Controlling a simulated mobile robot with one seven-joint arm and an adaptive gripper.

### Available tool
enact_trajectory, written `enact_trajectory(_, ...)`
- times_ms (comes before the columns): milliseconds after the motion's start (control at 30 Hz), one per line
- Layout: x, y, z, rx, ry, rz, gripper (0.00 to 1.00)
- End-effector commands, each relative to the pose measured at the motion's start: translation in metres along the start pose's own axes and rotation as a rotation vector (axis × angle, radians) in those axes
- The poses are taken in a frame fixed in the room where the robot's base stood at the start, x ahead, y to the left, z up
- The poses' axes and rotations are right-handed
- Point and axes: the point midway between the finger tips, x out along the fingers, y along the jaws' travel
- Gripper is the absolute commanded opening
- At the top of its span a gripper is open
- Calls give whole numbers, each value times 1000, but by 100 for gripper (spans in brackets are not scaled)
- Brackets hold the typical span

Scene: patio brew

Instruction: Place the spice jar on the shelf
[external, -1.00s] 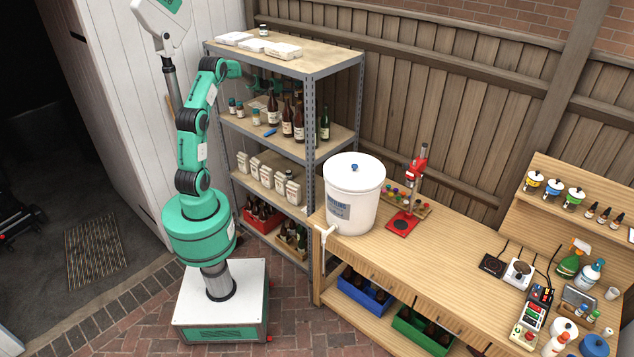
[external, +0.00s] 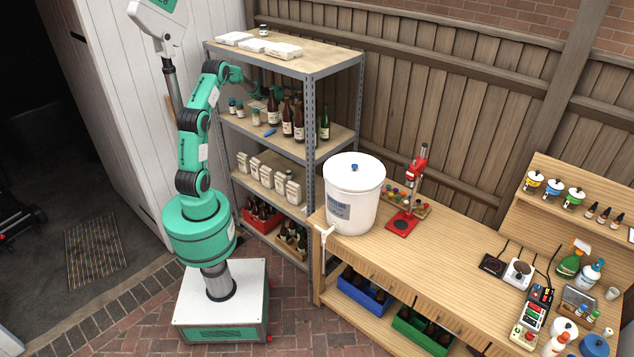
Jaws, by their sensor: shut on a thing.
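The grey metal shelf unit (external: 311,120) stands behind my arm. My gripper (external: 263,92) is small and dark, between the top board and the second board, at the left part of the second level. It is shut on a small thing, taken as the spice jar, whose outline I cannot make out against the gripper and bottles. Small dark-capped jars (external: 232,106) stand at the left of the second board, and another jar (external: 256,117) stands near its front edge.
Brown bottles (external: 287,119) crowd just right of my gripper. A blue item (external: 270,132) lies at the board's front edge. White packages (external: 282,50) lie on the top board, and white bags (external: 262,174) stand on the third. The workbench with a white bucket (external: 354,200) is at right.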

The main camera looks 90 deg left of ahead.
Motion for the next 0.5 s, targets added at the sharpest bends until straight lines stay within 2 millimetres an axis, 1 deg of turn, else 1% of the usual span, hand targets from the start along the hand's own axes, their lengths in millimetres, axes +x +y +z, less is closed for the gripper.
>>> enact_trajectory(167, 0, 0, 1, 0, -1, 0, 17)
enact_trajectory(267, 1, 0, -2, 0, -1, 0, 17)
enact_trajectory(367, 3, 0, -9, -1, 0, 0, 17)
enact_trajectory(500, 9, -1, -26, -1, 0, 0, 17)
